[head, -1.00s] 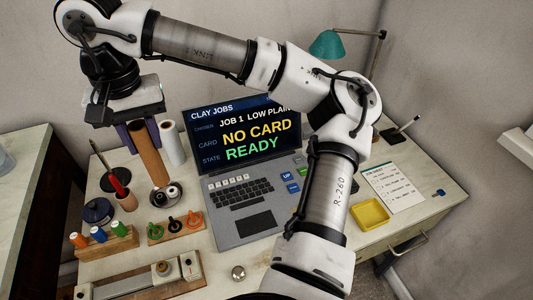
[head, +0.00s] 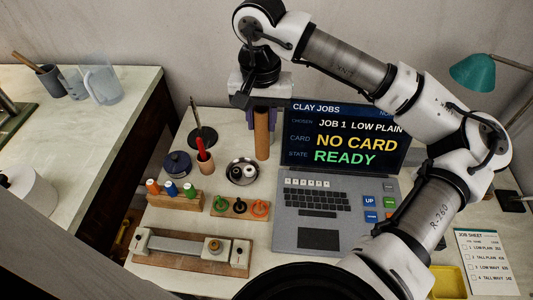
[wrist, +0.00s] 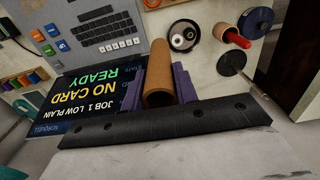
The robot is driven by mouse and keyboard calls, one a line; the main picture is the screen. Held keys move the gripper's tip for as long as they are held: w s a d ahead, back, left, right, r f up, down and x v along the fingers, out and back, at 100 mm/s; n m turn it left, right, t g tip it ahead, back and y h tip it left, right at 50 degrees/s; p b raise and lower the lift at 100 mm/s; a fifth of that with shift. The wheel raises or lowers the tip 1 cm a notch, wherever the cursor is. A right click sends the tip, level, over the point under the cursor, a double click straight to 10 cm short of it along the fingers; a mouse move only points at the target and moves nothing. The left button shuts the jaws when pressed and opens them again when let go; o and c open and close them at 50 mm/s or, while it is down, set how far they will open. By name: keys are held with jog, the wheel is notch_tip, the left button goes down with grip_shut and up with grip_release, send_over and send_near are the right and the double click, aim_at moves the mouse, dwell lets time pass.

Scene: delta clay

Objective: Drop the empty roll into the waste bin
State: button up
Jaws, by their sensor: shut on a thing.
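The empty roll, a brown cardboard tube (head: 262,138), hangs upright below my gripper (head: 262,116) in the head view, left of the laptop screen. My purple fingers are shut on its upper end. In the wrist view the tube (wrist: 158,90) sits between both fingers (wrist: 159,86) and points away from the palm. I cannot tell how high its lower end is above the desk. I cannot make out a waste bin in either view.
A laptop (head: 318,205) stands right of the tube. A dark spike stand (head: 203,137), red-handled tool in a cup (head: 204,162) and steel dish (head: 242,172) are close by. A counter (head: 110,125) lies left, across a narrow gap. A white round object (head: 28,192) is partly hidden there.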

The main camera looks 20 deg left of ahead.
notch_tip(320, 180, down, 13)
jog(key=p, duration=0.2)
jog(key=shift+f+b, duration=0.15)
jog(key=shift+b, duration=0.15)
jog(key=o, duration=0.9)
jog(key=shift+o, duration=0.2)
jog(key=shift+r, duration=0.2)
